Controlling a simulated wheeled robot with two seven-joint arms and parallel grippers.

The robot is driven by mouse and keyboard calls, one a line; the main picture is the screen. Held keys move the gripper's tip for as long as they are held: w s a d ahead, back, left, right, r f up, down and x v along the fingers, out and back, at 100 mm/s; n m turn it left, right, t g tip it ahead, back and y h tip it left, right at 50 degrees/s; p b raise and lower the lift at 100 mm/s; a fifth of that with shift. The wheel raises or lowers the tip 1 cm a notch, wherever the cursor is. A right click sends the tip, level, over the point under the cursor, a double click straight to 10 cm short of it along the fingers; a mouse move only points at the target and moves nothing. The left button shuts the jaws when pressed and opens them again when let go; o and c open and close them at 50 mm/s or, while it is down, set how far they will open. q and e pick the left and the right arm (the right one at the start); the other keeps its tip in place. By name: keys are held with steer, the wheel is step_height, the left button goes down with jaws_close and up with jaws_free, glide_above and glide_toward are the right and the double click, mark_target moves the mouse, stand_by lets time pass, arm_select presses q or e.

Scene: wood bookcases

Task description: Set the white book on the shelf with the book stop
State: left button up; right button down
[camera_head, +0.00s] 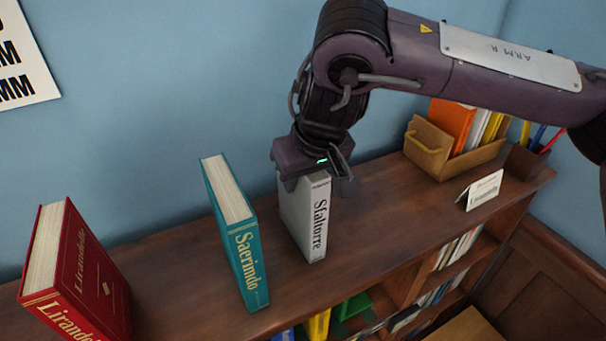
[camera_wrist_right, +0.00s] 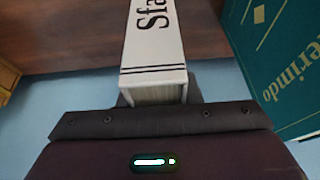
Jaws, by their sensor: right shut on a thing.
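The white book (camera_head: 304,222), with "Sfaltorre" on its spine, stands upright on the wooden bookcase top in the head view. My right gripper (camera_head: 314,180) comes down from above and is shut on its upper end. In the right wrist view the white book (camera_wrist_right: 154,45) runs between the fingers of my right gripper (camera_wrist_right: 160,97). Whether the book's lower end touches the wood is hard to tell. The shelf spaces (camera_head: 455,262) below the top show at the lower right. I cannot make out a book stop. My left gripper is not in view.
A teal book (camera_head: 235,235) stands just left of the white book, and a red book (camera_head: 85,270) farther left. A wooden box of books (camera_head: 428,150), a small sign card (camera_head: 484,191) and a pen holder (camera_head: 524,160) stand at the right. Bare wood lies right of the white book.

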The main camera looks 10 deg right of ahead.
steer(key=shift+s, duration=0.1)
steer(key=c, duration=1)
jaws_free()
steer(key=shift+c, duration=0.2)
